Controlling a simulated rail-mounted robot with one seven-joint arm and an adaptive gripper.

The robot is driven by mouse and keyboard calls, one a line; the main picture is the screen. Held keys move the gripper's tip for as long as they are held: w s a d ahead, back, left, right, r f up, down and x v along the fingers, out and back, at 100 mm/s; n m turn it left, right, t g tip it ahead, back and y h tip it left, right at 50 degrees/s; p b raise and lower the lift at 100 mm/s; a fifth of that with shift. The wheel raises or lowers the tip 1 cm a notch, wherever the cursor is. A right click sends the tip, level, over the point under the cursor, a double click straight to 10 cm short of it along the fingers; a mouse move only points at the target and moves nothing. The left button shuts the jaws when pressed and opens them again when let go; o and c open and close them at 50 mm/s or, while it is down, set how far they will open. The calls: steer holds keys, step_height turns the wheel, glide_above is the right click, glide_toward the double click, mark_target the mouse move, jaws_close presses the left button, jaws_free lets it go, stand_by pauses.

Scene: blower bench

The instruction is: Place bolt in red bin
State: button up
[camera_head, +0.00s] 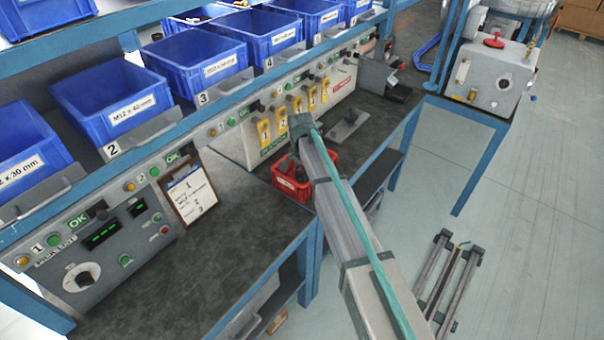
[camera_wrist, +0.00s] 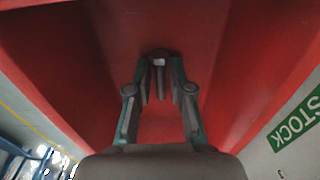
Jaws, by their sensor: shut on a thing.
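The red bin (camera_head: 287,184) sits at the front edge of the dark bench, partly hidden behind my arm. In the wrist view, the bin's red inner walls (camera_wrist: 235,60) fill most of the picture. My gripper (camera_wrist: 160,78) shows in front of these walls, its fingers close together. It is shut on the bolt (camera_wrist: 159,62), a small grey piece with a pale end between the fingertips. Whether the bolt touches the bin cannot be told. In the head view my arm hides the gripper's fingers and the bolt.
Blue bins (camera_head: 193,62) line the shelf above the bench. A clipboard (camera_head: 187,193) leans by the control panel (camera_head: 105,243). A grey box with yellow tags (camera_head: 264,132) stands behind the red bin. The bench top (camera_head: 240,222) left of the red bin is clear.

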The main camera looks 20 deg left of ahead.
steer(key=o, duration=0.9)
steer(key=shift+c, duration=0.2)
steer(key=shift+r, duration=0.1)
step_height(320, 180, up, 12)
steer(key=b, duration=0.2)
steer(key=shift+s+b, duration=0.15)
steer(key=shift+b, duration=0.2)
steer(key=shift+a, duration=0.1)
